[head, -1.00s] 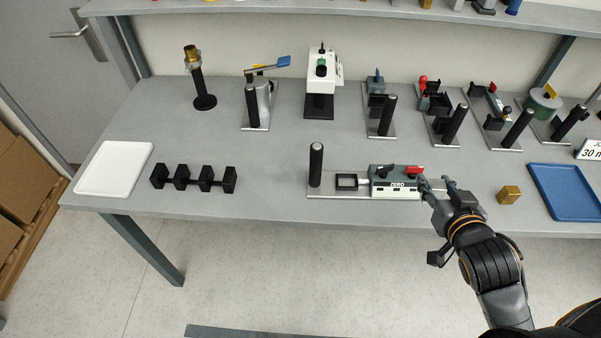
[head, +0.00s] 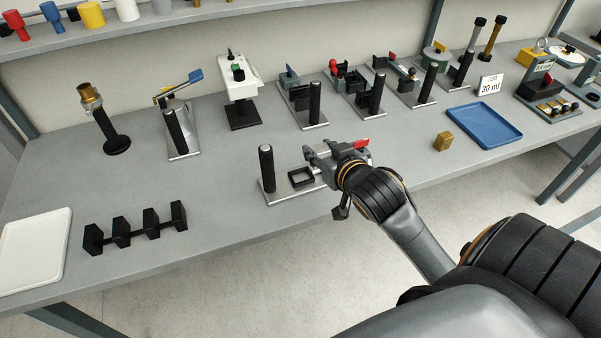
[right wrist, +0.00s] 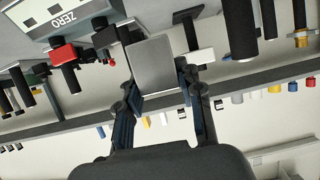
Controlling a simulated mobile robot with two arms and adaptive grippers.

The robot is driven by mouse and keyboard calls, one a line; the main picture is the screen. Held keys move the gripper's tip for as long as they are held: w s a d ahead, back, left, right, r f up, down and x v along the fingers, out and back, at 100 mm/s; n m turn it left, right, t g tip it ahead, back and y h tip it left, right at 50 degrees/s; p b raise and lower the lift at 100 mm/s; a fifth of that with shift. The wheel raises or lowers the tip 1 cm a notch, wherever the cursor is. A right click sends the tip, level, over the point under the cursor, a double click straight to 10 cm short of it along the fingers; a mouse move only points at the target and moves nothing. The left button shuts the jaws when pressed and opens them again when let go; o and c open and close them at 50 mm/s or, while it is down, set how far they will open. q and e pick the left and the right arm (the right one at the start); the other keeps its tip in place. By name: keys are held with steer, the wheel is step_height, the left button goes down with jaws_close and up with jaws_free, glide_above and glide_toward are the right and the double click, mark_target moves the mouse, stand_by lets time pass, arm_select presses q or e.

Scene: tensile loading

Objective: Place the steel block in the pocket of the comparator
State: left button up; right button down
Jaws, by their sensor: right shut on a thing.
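The comparator shows in the head view as a flat metal base (head: 283,193) with a black upright post (head: 267,168) and a black square-framed pocket (head: 301,177). My right gripper (head: 318,154) is above the comparator, just up and right of the pocket, and hides most of its body; the red part shows behind the wrist. In the right wrist view, the gripper (right wrist: 158,88) is shut on the grey steel block (right wrist: 153,60), which is clear of the pocket. The comparator's body marked ZERO (right wrist: 62,22) is at upper left there. My left gripper is out of view.
A brass block (head: 443,141) and a blue tray (head: 484,127) lie to the right. A black rack (head: 136,232) and a white tray (head: 34,250) lie to the left. Several fixtures with black posts stand behind the comparator. The bench is clear between rack and comparator.

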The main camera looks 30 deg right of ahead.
steer(key=w+f, duration=0.2)
steer(key=w+a+f, duration=0.1)
steer(key=w+f, duration=0.2)
steer(key=shift+a+f, duration=0.1)
steer(key=shift+w+a+f, duration=0.1)
steer(key=shift+w+f, duration=0.05)
steer(key=shift+f, duration=0.8)
steer(key=shift+w+f, duration=0.1)
steer(key=shift+f, duration=0.8)
steer(key=shift+f, duration=0.1)
steer(key=c, duration=0.9)
jaws_free()
steer(key=shift+f, duration=0.1)
steer(key=shift+o, duration=0.2)
steer(key=shift+s+r, duration=0.2)
steer(key=shift+s, duration=0.05)
steer(key=b+v, duration=0.1)
steer(key=v, duration=1)
steer(key=shift+s+r, duration=0.2)
steer(key=shift+s, duration=0.1)
